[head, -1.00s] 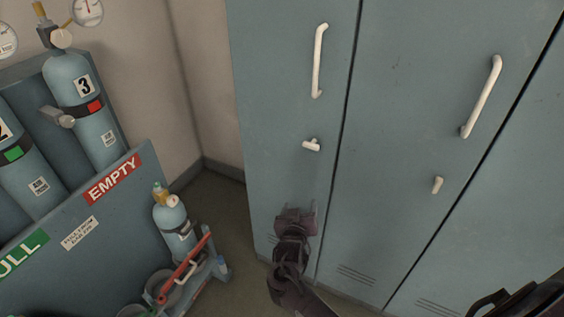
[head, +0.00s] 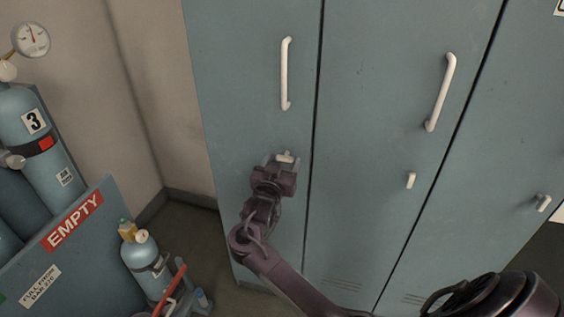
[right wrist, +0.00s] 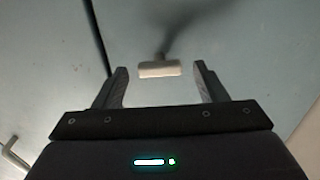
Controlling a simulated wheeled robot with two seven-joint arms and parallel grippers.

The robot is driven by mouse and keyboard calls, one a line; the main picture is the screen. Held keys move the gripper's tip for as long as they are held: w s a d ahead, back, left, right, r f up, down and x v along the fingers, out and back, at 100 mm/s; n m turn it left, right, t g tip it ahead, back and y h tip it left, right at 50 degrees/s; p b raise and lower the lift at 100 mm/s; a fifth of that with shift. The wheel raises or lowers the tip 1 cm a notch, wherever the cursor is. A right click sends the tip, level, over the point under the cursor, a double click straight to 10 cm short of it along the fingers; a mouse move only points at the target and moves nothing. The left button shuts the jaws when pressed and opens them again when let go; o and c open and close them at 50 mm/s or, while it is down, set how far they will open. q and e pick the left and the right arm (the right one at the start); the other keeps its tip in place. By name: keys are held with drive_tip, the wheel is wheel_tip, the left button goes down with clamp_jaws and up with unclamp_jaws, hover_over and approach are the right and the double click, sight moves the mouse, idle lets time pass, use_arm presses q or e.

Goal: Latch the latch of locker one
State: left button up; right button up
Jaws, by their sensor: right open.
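The leftmost blue-grey locker door (head: 235,75) is closed flush, with a long white handle (head: 286,75). Below the handle is its small white latch (head: 287,155), its bar lying roughly crosswise. No locker number shows on this door. My right gripper (head: 281,163) is open at the latch, its fingers pointing at the door. In the right wrist view the latch (right wrist: 159,69) lies between the two spread fingertips, with a gap on each side. My left gripper is not in view.
The middle locker has its own handle (head: 441,92) and a more upright latch (head: 411,180). Another latch (head: 543,203) is on the locker further right. At left stand a cylinder rack (head: 95,235) marked EMPTY and a small cylinder (head: 146,262) on a cart.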

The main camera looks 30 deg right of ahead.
drive_tip(key=shift+c, duration=0.3)
drive_tip(key=c, duration=0.9)
drive_tip(key=shift+r+n+p, duration=0.2)
drive_tip(key=shift+n+p, duration=0.7)
drive_tip(key=shift+p, duration=0.3)
drive_tip(key=n+p, duration=0.4)
drive_tip(key=shift+w+p, duration=0.1)
drive_tip(key=shift+p, duration=0.2)
drive_tip(key=n+p, duration=0.3)
drive_tip(key=n, duration=0.1)
drive_tip(key=shift+a, duration=0.1)
drive_tip(key=n+p, duration=0.2)
drive_tip(key=shift+f+n, duration=0.1)
drive_tip(key=shift+n, duration=0.2)
drive_tip(key=n+p, duration=0.1)
drive_tip(key=n, duration=0.1)
drive_tip(key=shift+w+n, duration=0.1)
drive_tip(key=shift+n, duration=0.2)
drive_tip(key=shift+f+n+p, duration=0.2)
drive_tip(key=shift+n+p, duration=0.65)
drive_tip(key=shift+n, duration=0.65)
